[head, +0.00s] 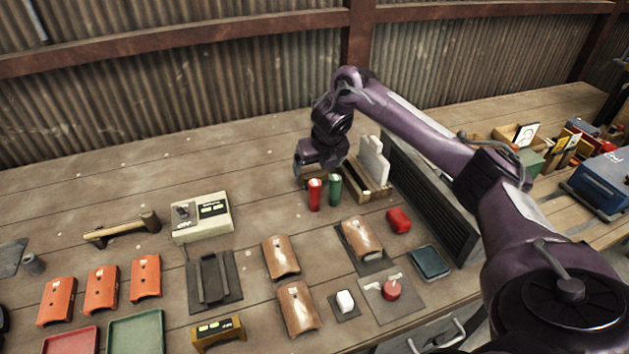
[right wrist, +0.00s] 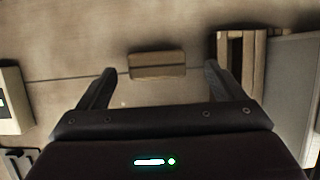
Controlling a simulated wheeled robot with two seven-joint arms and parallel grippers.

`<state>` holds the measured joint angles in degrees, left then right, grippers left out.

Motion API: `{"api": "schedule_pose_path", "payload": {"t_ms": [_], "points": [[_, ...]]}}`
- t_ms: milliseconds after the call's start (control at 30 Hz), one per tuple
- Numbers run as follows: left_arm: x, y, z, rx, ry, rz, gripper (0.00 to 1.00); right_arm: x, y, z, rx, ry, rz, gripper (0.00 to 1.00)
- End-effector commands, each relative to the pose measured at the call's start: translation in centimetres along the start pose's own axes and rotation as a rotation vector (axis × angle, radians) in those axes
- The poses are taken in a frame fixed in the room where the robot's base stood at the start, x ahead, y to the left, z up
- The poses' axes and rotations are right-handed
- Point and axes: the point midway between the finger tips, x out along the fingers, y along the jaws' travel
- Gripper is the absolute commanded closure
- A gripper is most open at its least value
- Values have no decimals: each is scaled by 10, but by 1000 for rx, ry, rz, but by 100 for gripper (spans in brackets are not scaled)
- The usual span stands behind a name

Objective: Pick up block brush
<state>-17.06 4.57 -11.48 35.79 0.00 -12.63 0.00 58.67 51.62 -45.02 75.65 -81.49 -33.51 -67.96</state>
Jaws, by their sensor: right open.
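The block brush (right wrist: 157,65), a small tan-brown block, lies on the wooden bench in the right wrist view. In the head view it is largely hidden; a brown edge (head: 322,178) shows just under my right gripper (head: 318,163). The right gripper's two fingers (right wrist: 159,70) are open and empty, one on each side of the block in the wrist picture, with clear gaps. The gripper appears above the block; its exact height is hard to tell. I cannot make out any bristles. My left gripper is not in view.
A wooden rack with pale upright boards (head: 373,160) stands close to the right of my gripper, beside a dark panel (head: 430,200). Red (head: 314,194) and green (head: 335,190) cylinders stand just in front. The bench behind and left is mostly clear, with a label device (head: 202,217) further left.

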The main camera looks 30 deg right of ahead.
Motion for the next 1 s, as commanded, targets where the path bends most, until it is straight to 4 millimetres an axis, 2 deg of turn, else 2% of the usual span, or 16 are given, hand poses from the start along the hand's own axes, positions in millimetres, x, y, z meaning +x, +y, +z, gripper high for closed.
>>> {"api": "schedule_pose_path", "payload": {"t_ms": [133, 300, 567, 933, 1000], "points": [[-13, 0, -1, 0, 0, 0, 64, 20, 4, -3, -1, 5, -2, 11], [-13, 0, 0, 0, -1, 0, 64, 40, 4, -2, 0, 2, -1, 11], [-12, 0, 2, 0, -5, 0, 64, 43, 4, -2, -1, 0, -1, 11], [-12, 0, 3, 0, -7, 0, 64, 42, 4, -2, -1, 0, -1, 59], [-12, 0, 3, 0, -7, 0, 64, 42, 4, -2, -1, -1, -1, 60]]}}
